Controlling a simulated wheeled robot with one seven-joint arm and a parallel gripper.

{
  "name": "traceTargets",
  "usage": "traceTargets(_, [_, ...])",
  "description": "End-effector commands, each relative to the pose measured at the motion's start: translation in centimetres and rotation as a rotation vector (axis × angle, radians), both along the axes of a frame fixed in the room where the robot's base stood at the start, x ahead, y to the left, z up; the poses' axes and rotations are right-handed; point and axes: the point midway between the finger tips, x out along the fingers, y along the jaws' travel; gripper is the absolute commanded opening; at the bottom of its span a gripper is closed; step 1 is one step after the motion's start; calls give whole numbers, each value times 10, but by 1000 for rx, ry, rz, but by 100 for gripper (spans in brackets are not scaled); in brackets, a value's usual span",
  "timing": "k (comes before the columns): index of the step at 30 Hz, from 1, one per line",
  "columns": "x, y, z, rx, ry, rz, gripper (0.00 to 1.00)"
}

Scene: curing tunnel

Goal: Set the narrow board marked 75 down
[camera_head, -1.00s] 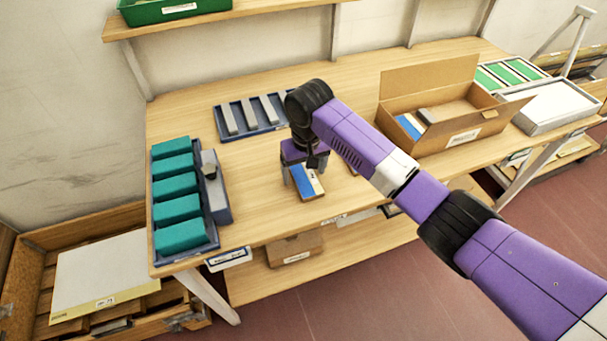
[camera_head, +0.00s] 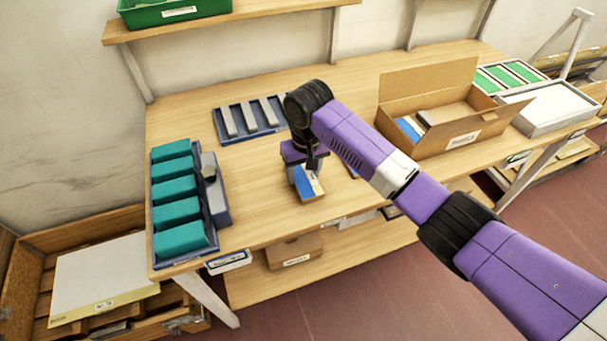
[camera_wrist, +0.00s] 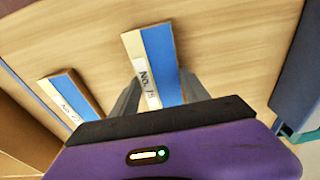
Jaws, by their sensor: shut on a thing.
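The narrow board (camera_head: 304,182), blue with a cream label strip, is between the fingers of my gripper (camera_head: 305,178) over the front middle of the workbench (camera_head: 270,205). In the wrist view the same board (camera_wrist: 160,62) shows "No. 7" and a less clear second digit. My gripper (camera_wrist: 158,95) is shut on it, a finger on either side. Whether its underside touches the bench I cannot tell. A second blue and cream board (camera_wrist: 72,95) lies to the left in the wrist view. In the head view a bit of blue (camera_head: 353,171) shows beside my arm.
A tray (camera_head: 213,247) of teal blocks stands at the left, and a blue rack (camera_head: 236,137) with grey bars behind. An open cardboard box (camera_head: 436,143) holding boards stands at the right. The bench front edge is close; bare wood lies left of my gripper.

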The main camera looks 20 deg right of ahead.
Motion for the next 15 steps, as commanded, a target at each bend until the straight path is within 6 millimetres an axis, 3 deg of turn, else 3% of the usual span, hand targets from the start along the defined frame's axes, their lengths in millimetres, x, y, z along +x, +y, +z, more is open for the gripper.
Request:
traceTargets(8, [1,1,43,1,-6,1,6])
traceTargets(15, [1,1,111,1,-7,1,6])
